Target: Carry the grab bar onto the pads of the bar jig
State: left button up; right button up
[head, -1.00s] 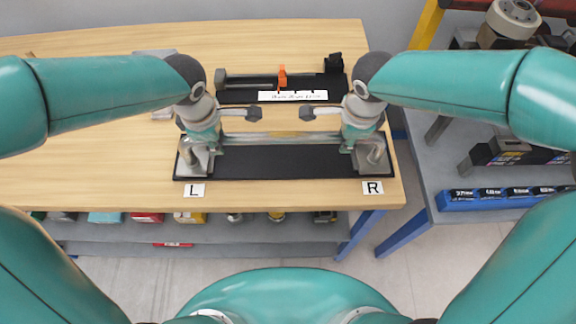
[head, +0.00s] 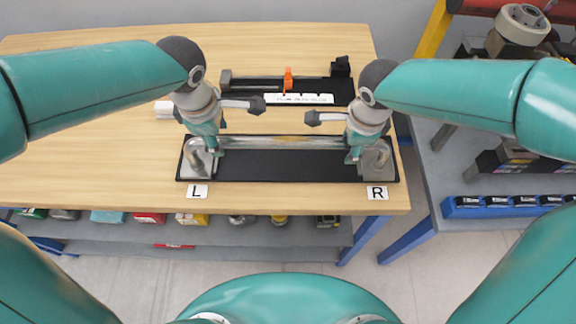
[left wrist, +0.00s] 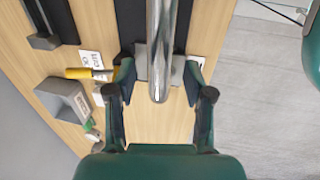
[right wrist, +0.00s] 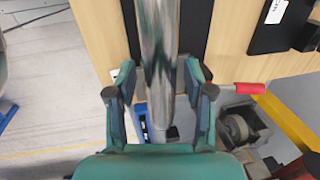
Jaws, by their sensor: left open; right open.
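The grab bar (head: 285,142) is a shiny metal tube with bent ends. Whether the bar rests on pads there I cannot tell. My left gripper (head: 211,148) is open at the bar's left end; in the left wrist view the bar (left wrist: 160,45) runs between its parted fingers (left wrist: 158,82). My right gripper (head: 354,152) is open at the right end; in the right wrist view the bar (right wrist: 158,45) also lies between its fingers (right wrist: 160,82).
Behind stands another black fixture (head: 255,84) with an orange clamp (head: 288,80) and a white label strip (head: 299,98). The wooden table (head: 90,170) is mostly clear at left. A grey side bench (head: 445,190) with a blue bin (head: 505,206) stands at right.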

jog(key=shift+r, duration=0.15)
pick_arm(q)
notch_tip(320, 180, up, 8)
jog(key=s, duration=0.1)
jog(key=shift+s+f, duration=0.2)
jog(key=shift+s, duration=0.05)
pick_arm(e)
notch_tip(320, 180, up, 11)
jog(key=s, duration=0.2)
jog(key=shift+s+r, duration=0.15)
jog(key=shift+r, duration=0.05)
